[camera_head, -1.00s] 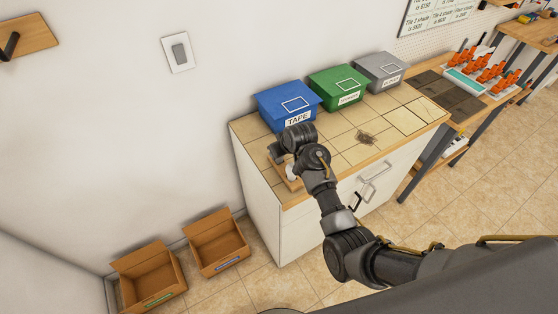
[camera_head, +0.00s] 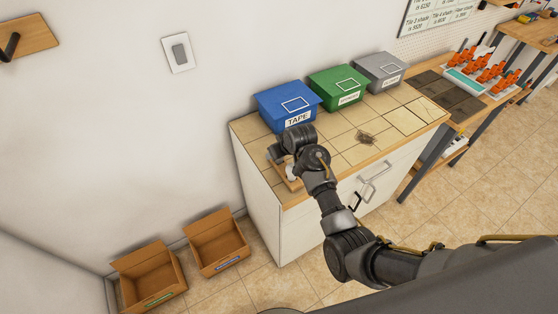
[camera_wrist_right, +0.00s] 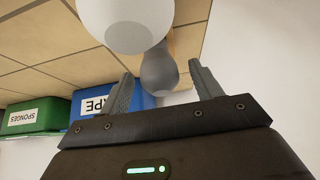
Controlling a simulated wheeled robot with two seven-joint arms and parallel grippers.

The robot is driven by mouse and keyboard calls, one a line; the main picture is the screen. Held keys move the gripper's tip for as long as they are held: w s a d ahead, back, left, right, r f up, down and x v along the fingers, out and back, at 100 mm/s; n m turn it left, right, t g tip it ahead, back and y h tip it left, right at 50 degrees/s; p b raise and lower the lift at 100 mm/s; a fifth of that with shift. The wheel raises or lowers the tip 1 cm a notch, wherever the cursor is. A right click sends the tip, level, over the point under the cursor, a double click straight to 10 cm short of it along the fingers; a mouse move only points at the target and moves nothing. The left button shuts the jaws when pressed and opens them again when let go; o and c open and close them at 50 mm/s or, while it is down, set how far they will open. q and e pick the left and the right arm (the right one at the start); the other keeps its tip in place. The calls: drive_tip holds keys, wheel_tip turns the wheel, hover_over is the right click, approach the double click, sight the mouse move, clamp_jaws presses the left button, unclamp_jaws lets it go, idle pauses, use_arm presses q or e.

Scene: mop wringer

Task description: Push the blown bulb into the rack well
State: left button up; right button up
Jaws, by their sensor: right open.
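A grey, darkened bulb (camera_wrist_right: 159,72), which looks like the blown one, shows between the two open fingers of my right gripper (camera_wrist_right: 160,70) in the right wrist view. I cannot tell whether the fingers touch it. A white bulb (camera_wrist_right: 122,18) is large and close at the top of that view. In the head view my right wrist covers most of the wooden rack (camera_head: 290,183) at the near left end of the counter. The rack's wells and the grey bulb are hidden there. My left gripper is not in view.
Blue (camera_head: 286,104), green (camera_head: 337,86) and grey (camera_head: 380,70) lidded bins stand along the wall on the tiled counter (camera_head: 345,150). A dark stain (camera_head: 366,138) marks one tile. Two open cardboard boxes (camera_head: 148,275) sit on the floor to the left.

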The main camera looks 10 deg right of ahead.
drive_tip(key=shift+r, duration=0.1)
drive_tip(key=b+v, duration=0.2)
drive_tip(key=v, duration=0.8)
drive_tip(key=shift+s+d+r, duration=0.1)
drive_tip(key=shift+s+r, duration=0.15)
